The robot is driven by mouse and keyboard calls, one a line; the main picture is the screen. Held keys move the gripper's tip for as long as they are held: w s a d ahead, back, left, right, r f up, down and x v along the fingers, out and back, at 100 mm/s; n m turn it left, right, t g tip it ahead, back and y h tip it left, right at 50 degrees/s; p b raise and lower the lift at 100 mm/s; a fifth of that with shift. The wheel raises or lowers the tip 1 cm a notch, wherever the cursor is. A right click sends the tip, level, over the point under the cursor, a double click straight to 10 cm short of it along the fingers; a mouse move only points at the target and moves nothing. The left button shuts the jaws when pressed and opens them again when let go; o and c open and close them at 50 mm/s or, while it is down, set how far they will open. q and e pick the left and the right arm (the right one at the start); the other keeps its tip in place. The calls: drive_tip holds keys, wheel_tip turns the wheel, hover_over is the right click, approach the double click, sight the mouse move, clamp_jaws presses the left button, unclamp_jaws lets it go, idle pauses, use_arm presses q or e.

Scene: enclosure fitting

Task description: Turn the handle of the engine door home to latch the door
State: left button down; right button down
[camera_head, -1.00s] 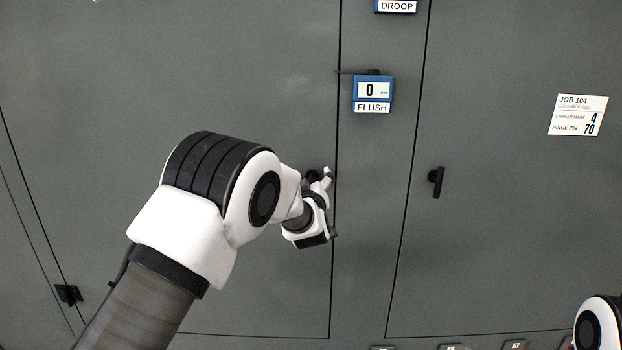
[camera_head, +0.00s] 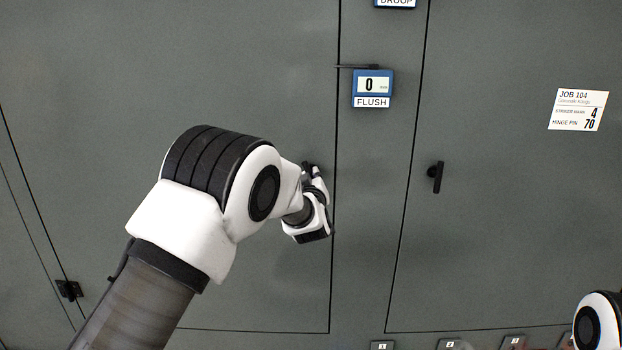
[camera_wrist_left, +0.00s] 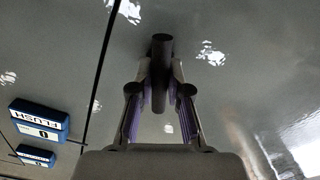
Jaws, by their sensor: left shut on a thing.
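The engine door (camera_head: 240,80) is the large grey panel at left in the head view, and it looks in line with the panels around it. Its dark handle (camera_wrist_left: 161,85) shows as a short bar in the left wrist view, between the two fingers. My left gripper (camera_head: 315,178) is at this handle, near the door's right edge, shut on it. The wrist and fingers mostly hide the handle in the head view. My right gripper is out of view; only part of my right arm shows at the lower right.
A blue FLUSH gauge (camera_head: 372,88) reading 0 sits right of the door seam, above my left gripper. A second dark handle (camera_head: 436,177) is on the right panel, near a JOB 104 label (camera_head: 578,110). A black fitting (camera_head: 68,290) is at the lower left.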

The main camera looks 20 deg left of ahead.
use_arm(q)
drive_tip(key=m, duration=0.3)
drive_tip(key=shift+b, duration=0.3)
drive_tip(key=m, duration=0.2)
drive_tip(key=shift+m, duration=0.4)
drive_tip(key=c, duration=1.9)
unclamp_jaws()
drive_tip(key=m, duration=0.6)
drive_tip(key=shift+p, duration=0.35)
drive_tip(key=o, duration=0.5)
drive_tip(key=shift+f+m+p, duration=0.1)
drive_tip(key=shift+m+p, duration=0.3)
drive_tip(key=shift+m, duration=1.9)
drive_tip(key=shift+d, duration=0.1)
drive_tip(key=o, duration=1.1)
drive_tip(key=shift+o, duration=0.2)
